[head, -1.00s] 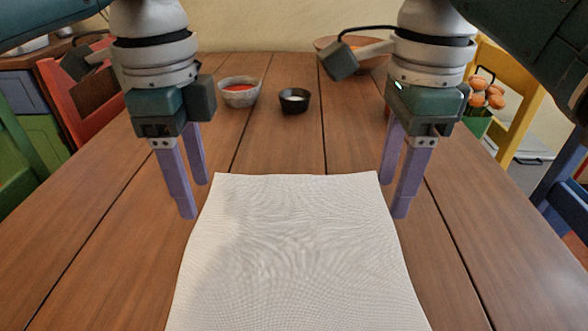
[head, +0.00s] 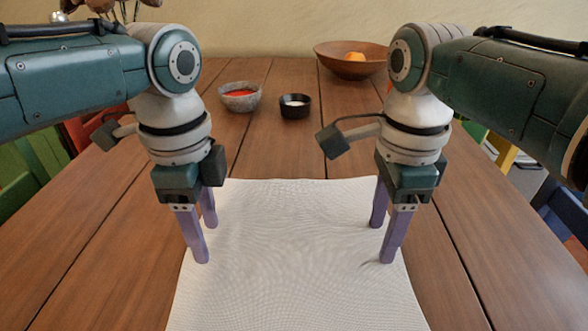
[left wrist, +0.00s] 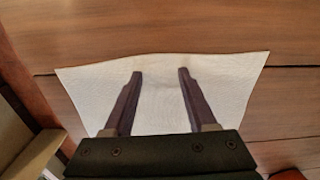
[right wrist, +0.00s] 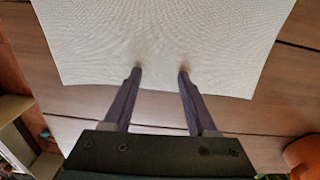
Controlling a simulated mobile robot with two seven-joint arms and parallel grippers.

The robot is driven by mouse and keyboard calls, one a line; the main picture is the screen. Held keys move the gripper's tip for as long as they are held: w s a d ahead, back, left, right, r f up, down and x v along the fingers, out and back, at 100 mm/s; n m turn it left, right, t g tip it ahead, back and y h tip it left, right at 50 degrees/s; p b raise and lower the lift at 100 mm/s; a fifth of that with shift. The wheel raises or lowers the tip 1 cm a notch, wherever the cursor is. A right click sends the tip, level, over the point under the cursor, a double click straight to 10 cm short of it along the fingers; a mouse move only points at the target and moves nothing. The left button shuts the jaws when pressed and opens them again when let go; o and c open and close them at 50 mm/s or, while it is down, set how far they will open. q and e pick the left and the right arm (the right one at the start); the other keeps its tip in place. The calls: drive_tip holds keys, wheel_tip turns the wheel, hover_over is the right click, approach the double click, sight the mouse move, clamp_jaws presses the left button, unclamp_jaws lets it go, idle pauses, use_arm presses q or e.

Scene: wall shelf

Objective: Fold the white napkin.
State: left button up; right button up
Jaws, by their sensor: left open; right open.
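The white napkin (head: 295,265) lies spread flat on the wooden table, its near part cut off by the bottom of the head view. My left gripper (head: 204,244) is open and points down at the napkin's left edge, near its far left corner. My right gripper (head: 384,245) is open and points down at the right edge, near the far right corner. The napkin also shows under the fingers in the left wrist view (left wrist: 160,90) and the right wrist view (right wrist: 160,40). Nothing is between either pair of fingers except perhaps napkin surface; contact is hard to tell.
Beyond the napkin stand a grey bowl (head: 240,97) with red contents and a small black bowl (head: 295,106). A wooden bowl (head: 352,60) with an orange fruit is at the back. Chairs flank the table. The table is bare on both sides of the napkin.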

use_arm(q)
drive_tip(key=shift+c, duration=0.7)
use_arm(e)
drive_tip(key=shift+c, duration=0.7)
use_arm(q)
drive_tip(key=shift+f, duration=0.1)
clamp_jaws()
use_arm(e)
clamp_jaws()
use_arm(q)
drive_tip(key=shift+a, duration=0.1)
